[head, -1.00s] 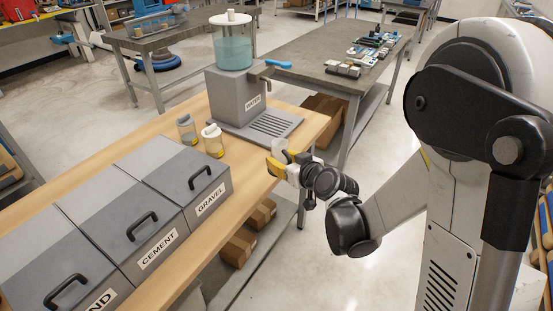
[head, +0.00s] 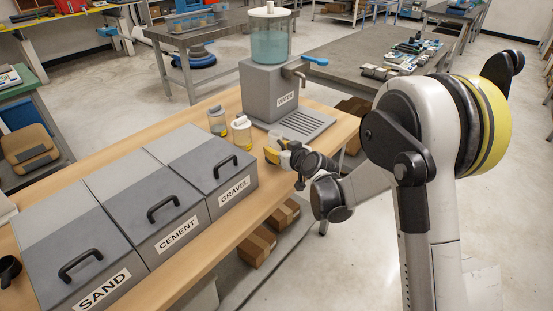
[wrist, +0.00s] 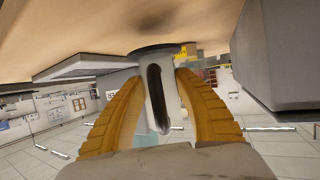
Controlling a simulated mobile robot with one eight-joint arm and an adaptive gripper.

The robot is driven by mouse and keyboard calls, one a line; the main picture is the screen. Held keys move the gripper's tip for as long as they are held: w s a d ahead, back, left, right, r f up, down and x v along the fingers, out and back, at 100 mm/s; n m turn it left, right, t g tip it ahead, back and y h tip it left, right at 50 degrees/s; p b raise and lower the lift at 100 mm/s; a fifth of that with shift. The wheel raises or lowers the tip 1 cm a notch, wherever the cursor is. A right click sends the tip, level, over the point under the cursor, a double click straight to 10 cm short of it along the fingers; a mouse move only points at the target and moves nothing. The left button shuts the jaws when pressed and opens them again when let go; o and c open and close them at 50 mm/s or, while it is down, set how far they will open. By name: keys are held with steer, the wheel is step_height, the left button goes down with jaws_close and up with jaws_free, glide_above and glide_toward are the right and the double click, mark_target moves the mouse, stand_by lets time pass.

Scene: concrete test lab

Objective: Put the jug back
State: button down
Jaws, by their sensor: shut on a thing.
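My gripper (head: 275,152) is at the right edge of the wooden bench, in front of the water dispenser's drip tray. In the head view the jug is mostly hidden by the fingers. The water dispenser (head: 268,92) with its clear tank stands behind my gripper.
Two lidded jars, one grey (head: 217,121) and one yellowish (head: 242,132), stand left of my gripper. Grey bins marked gravel (head: 235,187), cement (head: 178,236) and sand (head: 100,290) line the bench. Bare bench top shows between the bins and the front edge.

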steer(key=shift+f+b, duration=0.55)
steer(key=shift+f, duration=1)
steer(key=shift+f, duration=0.15)
steer(key=c, duration=1)
jaws_free()
steer(key=shift+o, duration=0.2)
